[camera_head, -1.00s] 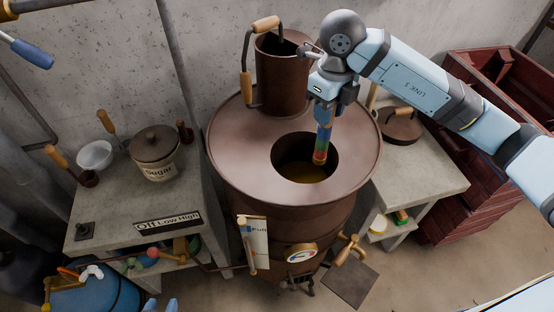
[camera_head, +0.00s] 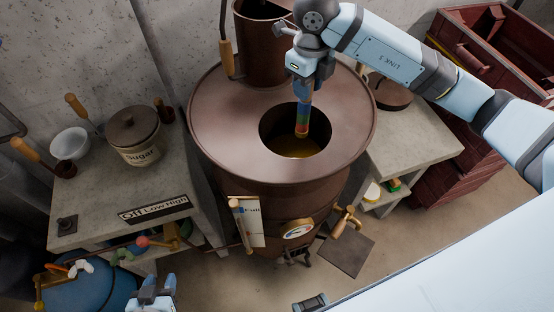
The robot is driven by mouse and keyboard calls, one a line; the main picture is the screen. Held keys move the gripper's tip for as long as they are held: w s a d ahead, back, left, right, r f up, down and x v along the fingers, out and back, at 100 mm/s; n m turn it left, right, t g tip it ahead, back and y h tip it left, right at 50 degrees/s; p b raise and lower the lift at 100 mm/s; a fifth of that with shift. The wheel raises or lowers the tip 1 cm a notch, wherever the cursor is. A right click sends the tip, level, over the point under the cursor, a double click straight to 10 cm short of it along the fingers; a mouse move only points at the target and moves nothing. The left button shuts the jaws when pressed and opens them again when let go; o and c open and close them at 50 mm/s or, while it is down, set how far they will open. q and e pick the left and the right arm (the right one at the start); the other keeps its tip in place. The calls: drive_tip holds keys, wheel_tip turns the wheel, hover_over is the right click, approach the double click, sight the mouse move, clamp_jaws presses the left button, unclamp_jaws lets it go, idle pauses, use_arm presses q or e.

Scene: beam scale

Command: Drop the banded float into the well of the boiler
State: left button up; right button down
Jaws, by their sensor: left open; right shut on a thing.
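The boiler (camera_head: 225,130) is a large brown metal vessel in the middle, with a round dark well (camera_head: 296,150) in its top and yellowish liquid inside. My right gripper (camera_head: 303,88) is shut on the banded float (camera_head: 302,120), a slim upright stick with blue, green, yellow and red bands. The float hangs over the well, and its lower end shows against the well's opening; I cannot tell how deep it reaches. My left gripper (camera_head: 152,292) is at the bottom edge, low and left of the boiler, open and apart from the task's objects.
A brown jug (camera_head: 262,45) stands on the boiler's back rim, close to my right gripper. The left counter holds a sugar pot (camera_head: 135,135) and a white bowl (camera_head: 70,143). A lidded pan (camera_head: 390,92) sits on the right counter. A red crate (camera_head: 470,70) stands behind.

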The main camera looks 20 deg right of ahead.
drive_tip(key=c, duration=0.8)
unclamp_jaws()
drive_tip(key=shift+o, duration=0.2)
drive_tip(key=shift+r, duration=0.2)
wheel_tip(320, 180, up, 12)
drive_tip(key=shift+r+b, duration=0.25)
drive_tip(key=shift+b, duration=0.1)
drive_tip(key=shift+r, duration=0.4)
drive_tip(key=shift+s+f, duration=0.1)
